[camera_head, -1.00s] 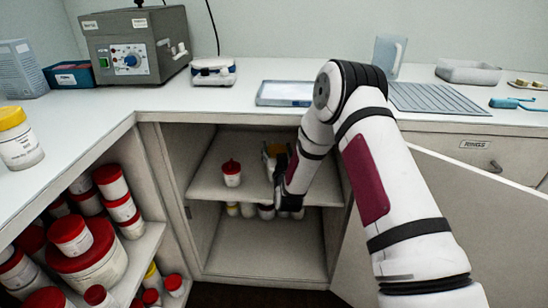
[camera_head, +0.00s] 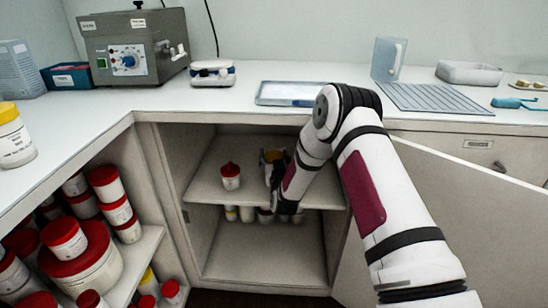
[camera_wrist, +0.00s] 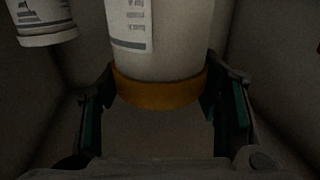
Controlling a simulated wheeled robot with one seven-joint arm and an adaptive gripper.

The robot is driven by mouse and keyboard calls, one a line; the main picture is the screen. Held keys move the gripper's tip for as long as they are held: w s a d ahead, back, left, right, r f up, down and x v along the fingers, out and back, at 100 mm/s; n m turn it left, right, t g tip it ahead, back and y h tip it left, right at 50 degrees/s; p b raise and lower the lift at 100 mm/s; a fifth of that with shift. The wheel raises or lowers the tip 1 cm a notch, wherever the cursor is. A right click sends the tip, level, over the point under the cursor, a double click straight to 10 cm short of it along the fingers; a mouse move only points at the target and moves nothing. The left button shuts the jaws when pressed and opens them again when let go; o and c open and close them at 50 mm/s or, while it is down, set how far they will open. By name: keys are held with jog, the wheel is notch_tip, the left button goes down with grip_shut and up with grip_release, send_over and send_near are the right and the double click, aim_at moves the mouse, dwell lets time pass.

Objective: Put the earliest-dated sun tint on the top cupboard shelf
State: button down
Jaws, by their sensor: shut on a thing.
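My gripper (camera_wrist: 160,105) is shut on a pale jar (camera_wrist: 165,55) with an orange-yellow lid (camera_wrist: 160,93). Its fingers lie on either side of the lid. The jar's label is partly visible, but I cannot read its date. In the head view, my gripper is inside the open cupboard around the upper shelf (camera_head: 208,190), mostly hidden by my arm. A red-lidded white jar (camera_head: 230,178) stands upright on that shelf, left of my gripper. Several jars (camera_head: 247,213) stand below the shelf, partly hidden.
Another labelled jar (camera_wrist: 42,22) shows at the wrist view's upper left. The cupboard door (camera_head: 470,210) stands open at right. Side shelves (camera_head: 150,245) at left hold several red-lidded tubs. A yellow-lidded jar (camera_head: 14,140) stands on the counter. The cupboard floor (camera_head: 265,262) is clear in front.

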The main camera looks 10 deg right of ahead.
jog(key=c, duration=0.6)
grip_release()
jog(key=shift+o, duration=0.5)
jog(key=shift+r, duration=0.1)
jog(key=s+a+p, duration=0.1)
jog(key=s+p, duration=0.2)
jog(key=s, duration=0.9)
notch_tip(320, 180, up, 10)
jog(key=a+n+g+y, duration=0.2)
jog(key=g, duration=0.2)
jog(key=s+r+g, duration=0.3)
jog(key=s+r, duration=0.3)
jog(key=s, duration=0.2)
jog(key=s+r+g, duration=0.2)
jog(key=s+g, duration=0.1)
jog(key=s, duration=1.1)
jog(key=s+d+r+g, duration=0.1)
jog(key=s+r+g, duration=0.2)
jog(key=s, duration=1.2)
jog(key=s+d+r+g, duration=0.1)
jog(key=s+r+g, duration=0.2)
jog(key=s, duration=1.1)
jog(key=shift+s+m+g, duration=0.3)
jog(key=shift+g, duration=0.4)
